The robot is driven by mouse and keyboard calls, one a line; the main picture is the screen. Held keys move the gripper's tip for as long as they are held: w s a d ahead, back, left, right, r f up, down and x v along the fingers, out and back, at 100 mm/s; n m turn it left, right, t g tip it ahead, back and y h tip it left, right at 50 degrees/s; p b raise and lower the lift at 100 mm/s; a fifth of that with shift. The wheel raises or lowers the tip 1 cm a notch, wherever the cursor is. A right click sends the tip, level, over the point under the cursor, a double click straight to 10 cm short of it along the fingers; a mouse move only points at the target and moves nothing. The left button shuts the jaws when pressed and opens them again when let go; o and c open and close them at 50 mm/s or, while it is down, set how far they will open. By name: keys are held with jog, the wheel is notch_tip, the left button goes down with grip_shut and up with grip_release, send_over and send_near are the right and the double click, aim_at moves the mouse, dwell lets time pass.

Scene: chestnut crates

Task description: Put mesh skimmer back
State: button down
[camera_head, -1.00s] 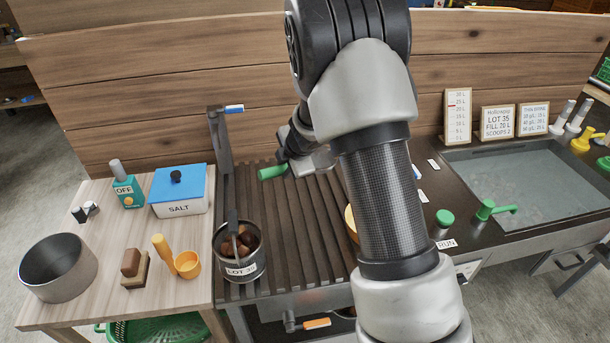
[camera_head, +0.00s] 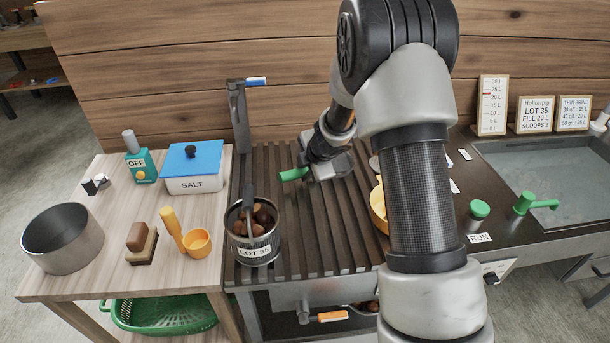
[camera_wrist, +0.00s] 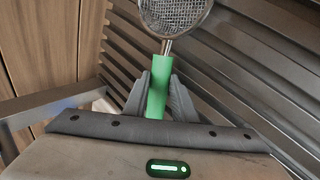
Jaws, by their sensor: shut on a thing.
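The mesh skimmer has a green handle (camera_head: 293,174) and a round wire mesh head. In the wrist view its handle (camera_wrist: 158,90) is between my fingers and the mesh (camera_wrist: 176,10) points away at the top, partly cut off. My gripper (camera_wrist: 158,98) is shut on the green handle. In the head view my gripper (camera_head: 309,171) is over the dark slatted rack (camera_head: 290,235), behind and right of the LOT 35 pot. The mesh head is not clear in the head view, where my arm covers much of that area.
A pot of chestnuts marked LOT 35 (camera_head: 256,251) stands on the rack's left side. A post with a blue-tipped lever (camera_head: 238,115) rises behind it. The left table holds a salt box (camera_head: 194,184), an orange scoop (camera_head: 195,243) and an empty pot (camera_head: 75,262). A water basin (camera_head: 560,165) is right.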

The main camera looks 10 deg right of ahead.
jog(key=c, duration=1.5)
grip_release()
jog(key=shift+o, duration=0.2)
